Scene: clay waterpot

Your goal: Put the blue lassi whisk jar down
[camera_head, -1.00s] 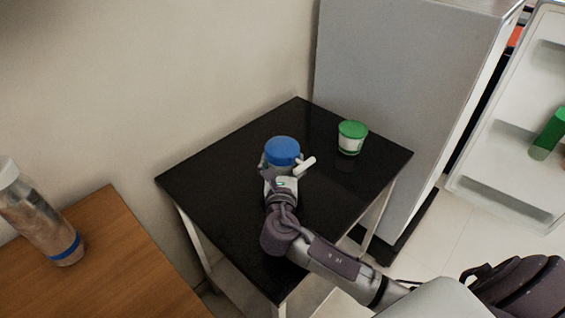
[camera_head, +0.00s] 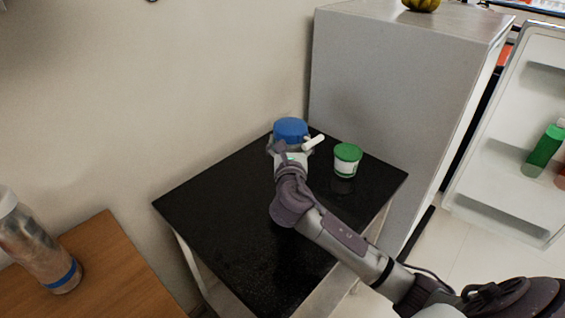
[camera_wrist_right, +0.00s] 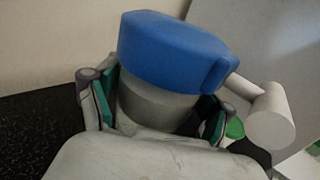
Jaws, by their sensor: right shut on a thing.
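The blue lassi whisk jar (camera_head: 291,130) has a blue lid, a grey body and a white handle sticking out to the right. It is at the far corner of the black table (camera_head: 225,235). My right gripper (camera_head: 290,153) is shut on its body, with one finger on each side. In the right wrist view the jar (camera_wrist_right: 175,50) stands nearly upright, tilted a little, between the gripper's fingers (camera_wrist_right: 157,105). The jar's base is hidden by my gripper, so I cannot tell if it touches the table. My left gripper is not in view.
A white tub with a green lid (camera_head: 346,160) stands right of the jar on the black table. A grey fridge (camera_head: 395,100) with an open door (camera_head: 505,150) is behind. A metal bottle (camera_head: 38,245) stands on a wooden table (camera_head: 110,275). The black table's near part is clear.

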